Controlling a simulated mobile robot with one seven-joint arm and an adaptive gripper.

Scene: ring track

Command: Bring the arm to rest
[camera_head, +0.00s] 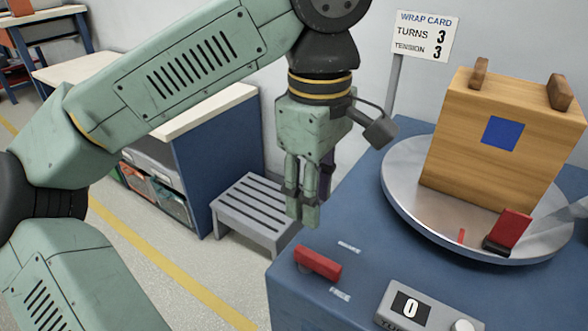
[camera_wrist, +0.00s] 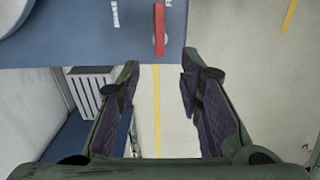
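My arm (camera_head: 165,80) reaches in from the left in the head view, bent, with my gripper (camera_head: 308,205) hanging fingers down beside the left edge of the blue table (camera_head: 300,300). In the wrist view my gripper (camera_wrist: 160,85) has its two fingers wide apart, with only floor showing between them. It holds nothing. A red bar (camera_head: 318,262) lies on the table's near left corner, below and apart from the fingertips. The red bar also shows at the top of the wrist view (camera_wrist: 160,32).
A wooden box (camera_head: 470,150) stands on a round metal turntable (camera_head: 410,205) with a red-and-black piece (camera_head: 508,232) at its rim. A counter (camera_head: 415,305) reads 0. A grey slatted stool (camera_head: 255,210) stands left of the table.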

